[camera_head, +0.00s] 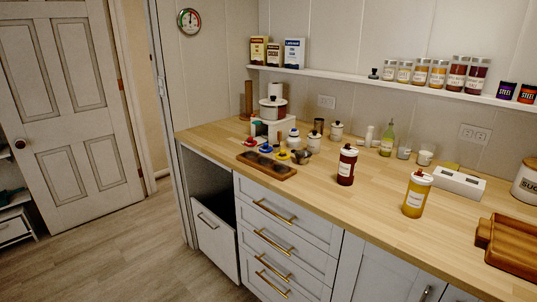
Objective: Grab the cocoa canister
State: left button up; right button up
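Neither of my grippers is in view.
A wooden counter (385,215) sits above white drawers (285,222). A shelf (340,74) holds boxes and jars (438,72). The counter around the two coloured canisters is clear.

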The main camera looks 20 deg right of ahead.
aim_at(348, 159)
jog(key=u, duration=0.25)
jog(key=i, duration=1.15)
jog(key=z, duration=1)
jog(key=i, duration=0.65)
jog(key=z, duration=0.7)
